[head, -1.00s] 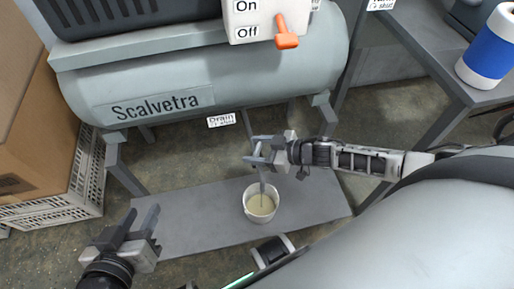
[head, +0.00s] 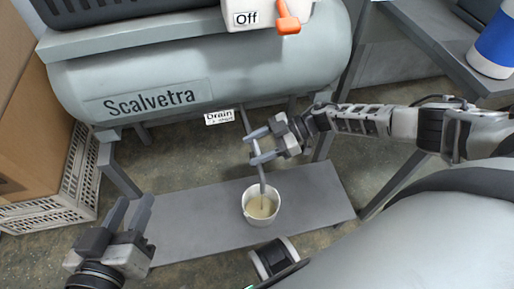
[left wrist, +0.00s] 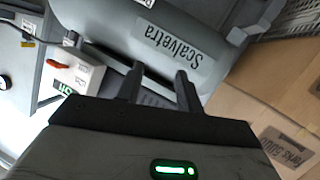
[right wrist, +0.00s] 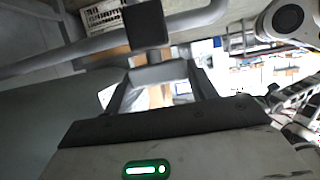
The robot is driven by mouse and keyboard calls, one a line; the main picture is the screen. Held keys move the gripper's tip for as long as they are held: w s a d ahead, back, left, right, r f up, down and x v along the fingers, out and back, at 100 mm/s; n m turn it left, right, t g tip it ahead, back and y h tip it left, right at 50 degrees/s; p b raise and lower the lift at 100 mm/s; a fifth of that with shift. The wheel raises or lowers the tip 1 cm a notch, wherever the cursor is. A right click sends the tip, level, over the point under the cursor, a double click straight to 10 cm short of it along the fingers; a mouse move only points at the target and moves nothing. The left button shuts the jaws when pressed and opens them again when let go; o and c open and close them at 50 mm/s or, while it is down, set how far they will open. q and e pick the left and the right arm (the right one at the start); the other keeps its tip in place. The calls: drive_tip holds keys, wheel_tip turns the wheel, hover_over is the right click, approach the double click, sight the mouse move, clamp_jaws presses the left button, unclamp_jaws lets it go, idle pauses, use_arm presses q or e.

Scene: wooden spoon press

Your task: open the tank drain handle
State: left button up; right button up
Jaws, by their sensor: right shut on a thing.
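The grey tank (head: 200,75) marked "Scalvetra" spans the upper head view. It also shows in the left wrist view (left wrist: 165,45). A "Drain" label (head: 219,117) hangs below it, beside a thin grey drain pipe (head: 262,178) that runs down into a white cup (head: 262,215) of pale liquid. My right gripper (head: 256,146) is at the pipe below the label, shut on the drain handle, which is mostly hidden by the fingers. In the right wrist view a grey bar (right wrist: 158,74) lies between the fingers. My left gripper (head: 130,208) is open and empty at lower left.
A grey shelf board (head: 190,215) lies under the tank and carries the cup. An orange switch lever (head: 287,18) is on the white box above. Cardboard boxes (head: 40,130) and a white crate (head: 75,185) stand at left. A grey table (head: 420,45) is at right.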

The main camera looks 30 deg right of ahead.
drive_tip(key=o, duration=1)
use_arm(q)
drive_tip(key=shift+w+r, duration=0.3)
drive_tip(key=shift+r, duration=0.05)
drive_tip(key=shift+f, duration=0.1)
use_arm(e)
drive_tip(key=shift+d, duration=0.15)
use_arm(q)
drive_tip(key=shift+s+a+f+g+y+p, duration=0.15)
drive_tip(key=shift+a+f+g+y+p, duration=0.25)
drive_tip(key=shift+p, duration=0.55)
use_arm(e)
drive_tip(key=shift+v, duration=7.9)
use_arm(q)
drive_tip(key=shift+d+t, duration=0.1)
drive_tip(key=shift+t, duration=0.2)
